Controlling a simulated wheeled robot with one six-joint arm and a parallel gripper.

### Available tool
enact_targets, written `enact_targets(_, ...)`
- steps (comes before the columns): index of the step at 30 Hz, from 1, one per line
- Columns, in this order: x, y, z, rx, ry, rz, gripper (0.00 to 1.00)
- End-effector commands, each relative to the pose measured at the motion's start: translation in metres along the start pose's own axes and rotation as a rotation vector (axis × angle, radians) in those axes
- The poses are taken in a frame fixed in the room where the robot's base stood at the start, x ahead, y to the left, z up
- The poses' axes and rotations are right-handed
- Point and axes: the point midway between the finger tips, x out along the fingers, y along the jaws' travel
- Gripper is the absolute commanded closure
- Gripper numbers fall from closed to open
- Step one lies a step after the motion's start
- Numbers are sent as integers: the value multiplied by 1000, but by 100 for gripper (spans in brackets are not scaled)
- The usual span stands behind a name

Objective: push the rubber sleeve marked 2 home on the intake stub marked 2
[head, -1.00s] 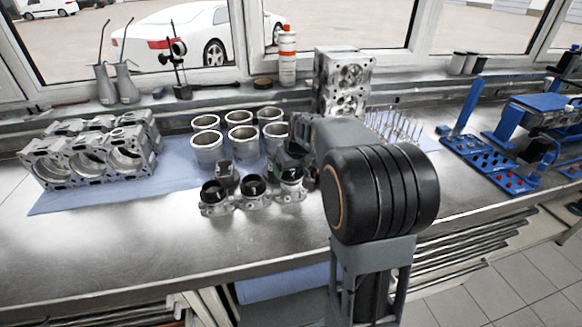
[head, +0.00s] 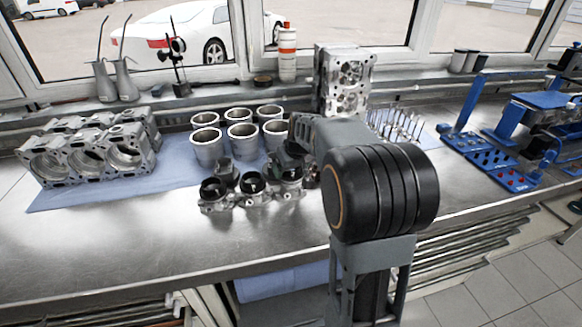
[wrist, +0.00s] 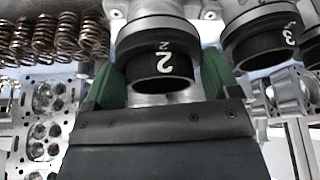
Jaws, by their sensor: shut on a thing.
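The rubber sleeve marked 2 (wrist: 163,70) is a short black ring with a large white 2, between the green fingers of my gripper (wrist: 160,85). The fingers are shut on its sides. Directly above it in the wrist view is the intake stub marked 2 (wrist: 160,27), with a pale metal rim and a smaller 2 near the join. The sleeve is in line with the stub and appears to touch it; I cannot tell how deep it sits. In the head view my gripper (head: 287,163) is over the right-hand stub of the row and hides most of the sleeve.
A sleeve marked 3 (wrist: 262,42) sits on the neighbouring stub, close beside my right finger. A small upright part (head: 226,174) stands just behind the row. Cylinder liners (head: 240,136) and the cylinder head (head: 345,80) stand behind. The front of the steel bench (head: 120,240) is clear.

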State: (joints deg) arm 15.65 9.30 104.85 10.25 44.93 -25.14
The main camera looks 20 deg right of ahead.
Motion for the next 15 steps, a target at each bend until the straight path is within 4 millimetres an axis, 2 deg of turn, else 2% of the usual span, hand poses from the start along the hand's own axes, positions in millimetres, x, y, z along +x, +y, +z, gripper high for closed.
enact_targets(15,5,0,2,0,0,0,42)
